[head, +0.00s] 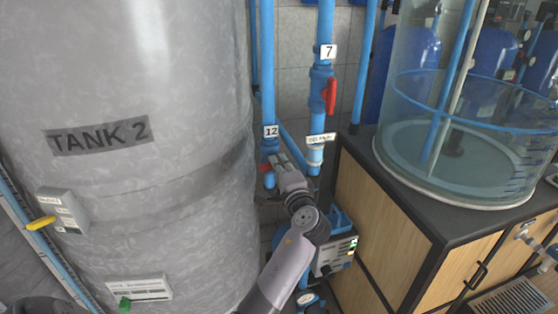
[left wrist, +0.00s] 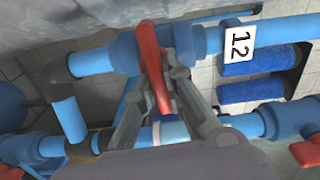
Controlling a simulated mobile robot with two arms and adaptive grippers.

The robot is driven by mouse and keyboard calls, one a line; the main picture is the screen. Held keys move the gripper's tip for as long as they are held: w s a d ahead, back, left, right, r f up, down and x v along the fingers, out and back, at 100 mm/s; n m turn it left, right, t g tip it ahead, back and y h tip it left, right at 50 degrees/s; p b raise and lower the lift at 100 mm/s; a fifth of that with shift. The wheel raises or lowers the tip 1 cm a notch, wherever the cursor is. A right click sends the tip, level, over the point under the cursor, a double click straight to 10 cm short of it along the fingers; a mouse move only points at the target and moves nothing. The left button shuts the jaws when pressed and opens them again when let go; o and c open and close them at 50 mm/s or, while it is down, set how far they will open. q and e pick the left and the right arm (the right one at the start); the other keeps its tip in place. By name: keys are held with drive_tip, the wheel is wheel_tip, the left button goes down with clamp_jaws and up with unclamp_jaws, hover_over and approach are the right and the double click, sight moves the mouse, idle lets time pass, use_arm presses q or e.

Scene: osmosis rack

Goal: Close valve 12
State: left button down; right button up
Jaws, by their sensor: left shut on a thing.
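Valve 12 is on a blue vertical pipe (head: 267,75) beside the tank, under a white label "12" (head: 270,131). The label also shows in the left wrist view (left wrist: 239,42). In the head view, only a bit of its red handle (head: 265,168) shows beside my gripper. In the left wrist view, the red handle (left wrist: 152,62) stands between my fingers and looks crosswise to the blue pipe. My left gripper (head: 275,162), seen also in the left wrist view (left wrist: 160,88), is shut on this handle. My right gripper is in neither view.
The grey tank marked "TANK 2" (head: 98,137) stands close to the left of my arm. Valve 7's red handle (head: 331,95) is on the pipe to the right. A pump box (head: 334,256) sits below. A wooden cabinet (head: 372,222) bearing a clear cylinder (head: 455,150) is at right.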

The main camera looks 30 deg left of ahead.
use_arm(q)
drive_tip(key=shift+d+m, duration=0.1)
drive_tip(key=shift+m, duration=0.2)
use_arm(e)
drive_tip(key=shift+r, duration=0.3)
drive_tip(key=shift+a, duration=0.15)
use_arm(q)
drive_tip(key=c, duration=1.7)
unclamp_jaws()
drive_tip(key=shift+o, duration=0.2)
drive_tip(key=shift+d+f, duration=0.1)
drive_tip(key=v, duration=1.1)
drive_tip(key=shift+s+d, duration=0.25)
drive_tip(key=shift+s, duration=0.05)
